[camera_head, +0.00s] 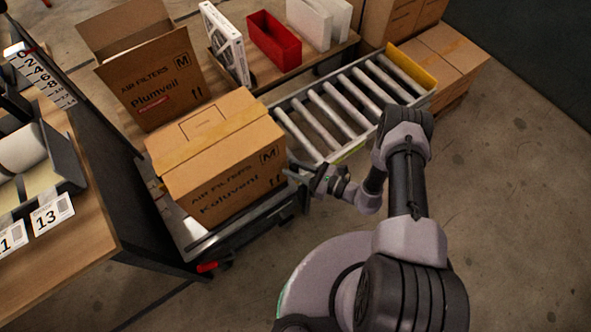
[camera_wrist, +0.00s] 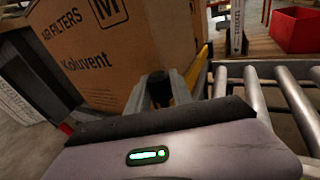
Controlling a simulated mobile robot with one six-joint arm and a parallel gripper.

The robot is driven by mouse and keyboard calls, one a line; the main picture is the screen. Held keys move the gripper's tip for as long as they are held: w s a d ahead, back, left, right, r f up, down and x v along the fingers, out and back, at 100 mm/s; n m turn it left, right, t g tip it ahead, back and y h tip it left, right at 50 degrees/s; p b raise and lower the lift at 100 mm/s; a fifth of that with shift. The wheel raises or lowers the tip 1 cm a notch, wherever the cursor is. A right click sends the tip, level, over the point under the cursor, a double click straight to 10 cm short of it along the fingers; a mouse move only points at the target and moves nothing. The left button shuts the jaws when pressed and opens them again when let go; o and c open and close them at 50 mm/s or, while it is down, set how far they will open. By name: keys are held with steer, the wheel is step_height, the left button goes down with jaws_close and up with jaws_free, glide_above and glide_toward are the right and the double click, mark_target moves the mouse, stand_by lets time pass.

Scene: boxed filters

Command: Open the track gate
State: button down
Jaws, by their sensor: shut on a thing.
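My gripper (camera_head: 303,173) is at the near end of the roller track (camera_head: 325,120), beside the right face of the closed Koluvent carton (camera_head: 222,160). In the wrist view a narrow yellow bar (camera_wrist: 194,75), which looks like the track gate, stands upright between the carton (camera_wrist: 120,55) and the rollers (camera_wrist: 255,100). A dark post or grip is in front of the bar, and my gripper (camera_wrist: 160,98) is shut at it. The fingertips and exact contact are largely hidden. In the head view the gate is hidden by the carton and gripper.
An open Plumveil carton (camera_head: 150,85) stands behind the closed one. A red bin (camera_head: 274,40) and a white filter (camera_head: 226,45) are on the back bench. A yellow end plate (camera_head: 408,68) closes the track's far end. Floor at right is clear.

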steer(key=shift+w+a+r, duration=0.1)
steer(key=shift+w+r, duration=0.05)
steer(key=shift+r, duration=0.65)
steer(key=shift+f, duration=0.1)
steer(key=c, duration=1.1)
jaws_free()
steer(key=p+v, duration=0.2)
steer(key=v, duration=1.5)
steer(key=shift+p, duration=0.4)
